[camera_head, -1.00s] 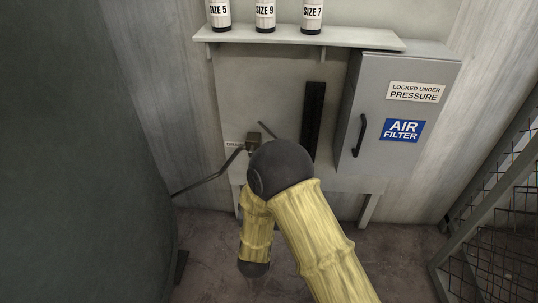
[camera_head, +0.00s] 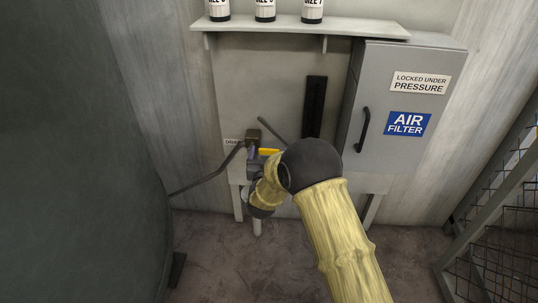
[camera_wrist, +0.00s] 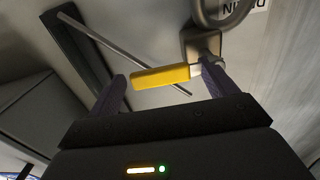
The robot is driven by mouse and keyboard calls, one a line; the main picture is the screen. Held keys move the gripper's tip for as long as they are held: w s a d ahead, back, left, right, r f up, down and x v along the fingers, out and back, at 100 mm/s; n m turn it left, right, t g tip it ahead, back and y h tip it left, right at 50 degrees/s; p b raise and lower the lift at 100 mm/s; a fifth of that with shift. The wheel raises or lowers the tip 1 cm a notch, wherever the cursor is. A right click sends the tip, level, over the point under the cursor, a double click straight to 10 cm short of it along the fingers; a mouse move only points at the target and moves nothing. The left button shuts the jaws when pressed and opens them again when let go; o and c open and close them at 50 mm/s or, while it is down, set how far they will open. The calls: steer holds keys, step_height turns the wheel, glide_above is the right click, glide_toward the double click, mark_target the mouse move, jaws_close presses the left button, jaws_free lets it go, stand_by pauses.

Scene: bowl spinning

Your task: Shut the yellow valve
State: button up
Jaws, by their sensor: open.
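The yellow valve handle (camera_head: 268,151) sticks out to the right of a brown fitting on the wall panel, partly behind my arm. In the wrist view the yellow valve handle (camera_wrist: 160,76) lies roughly level across the gap between my fingers, its pale stem end by the right finger. My gripper (camera_wrist: 163,71) is open, with one dark finger at each end of the handle. The fingers are not closed on it; whether either touches it I cannot tell. In the head view my gripper is mostly hidden by my arm.
A pipe (camera_head: 208,177) runs from the fitting to a large dark tank (camera_head: 80,150) at left. A thin grey rod (camera_head: 272,130) slants beside the fitting. A grey air filter box (camera_head: 400,120) is at right, under a shelf (camera_head: 300,27) with bottles. A mesh fence (camera_head: 500,220) stands far right.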

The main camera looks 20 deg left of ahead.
steer(key=shift+w+a, duration=0.15)
steer(key=shift+w, duration=0.5)
steer(key=c, duration=1.4)
